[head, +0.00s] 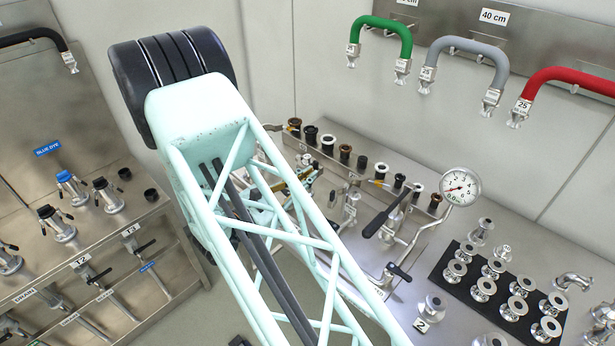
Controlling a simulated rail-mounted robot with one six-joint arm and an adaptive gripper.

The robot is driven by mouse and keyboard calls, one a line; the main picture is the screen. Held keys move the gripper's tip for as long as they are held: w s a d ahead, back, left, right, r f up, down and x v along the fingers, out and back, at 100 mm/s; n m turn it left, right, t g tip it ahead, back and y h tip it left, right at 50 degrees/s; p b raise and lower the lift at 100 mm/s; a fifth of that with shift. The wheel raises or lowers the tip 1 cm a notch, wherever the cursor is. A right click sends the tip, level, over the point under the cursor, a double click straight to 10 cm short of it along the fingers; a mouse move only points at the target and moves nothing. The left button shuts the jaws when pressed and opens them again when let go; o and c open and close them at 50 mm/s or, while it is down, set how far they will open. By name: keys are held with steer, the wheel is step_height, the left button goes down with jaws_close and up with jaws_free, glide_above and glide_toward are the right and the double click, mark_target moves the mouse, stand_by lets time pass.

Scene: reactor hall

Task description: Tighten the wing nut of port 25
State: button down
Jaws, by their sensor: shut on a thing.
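My gripper is not visible. My pale green lattice arm crosses the middle of the head view and covers part of the benches. I cannot make out port 25 or its wing nut. A label reading 25 hangs at the end of a red hose (566,76) on the back wall, but no wing nut shows there. Partly behind my arm, some small brass and metal fittings (306,173) show on the right bench, too small to identify.
A pressure gauge (460,187) stands on the right bench near a black-handled valve (384,219). A black mat (471,254) holds several metal flanges. Green (386,24) and grey (470,47) hoses hang on the wall. The left bench carries black-topped valves (58,225) and a blue-topped one (71,187).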

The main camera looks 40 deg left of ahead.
steer(key=shift+d+f+m+b, duration=0.2)
steer(key=shift+m+b, duration=0.3)
steer(key=shift+b, duration=0.5)
steer(key=shift+a+f+m+b, duration=0.1)
steer(key=shift+f+m+b, duration=0.45)
steer(key=shift+m+b, duration=3.55)
steer(key=shift+f+m+b, duration=0.55)
steer(key=shift+m+b, duration=2.2)
steer(key=shift+m, duration=2.55)
steer(key=shift+a+f+m+b, duration=0.1)
steer(key=shift+f+m+b, duration=0.45)
steer(key=shift+m+b, duration=3.55)
steer(key=shift+m+p, duration=0.65)
steer(key=shift+m, duration=0.15)
steer(key=c, duration=2.9)
jaws_free()
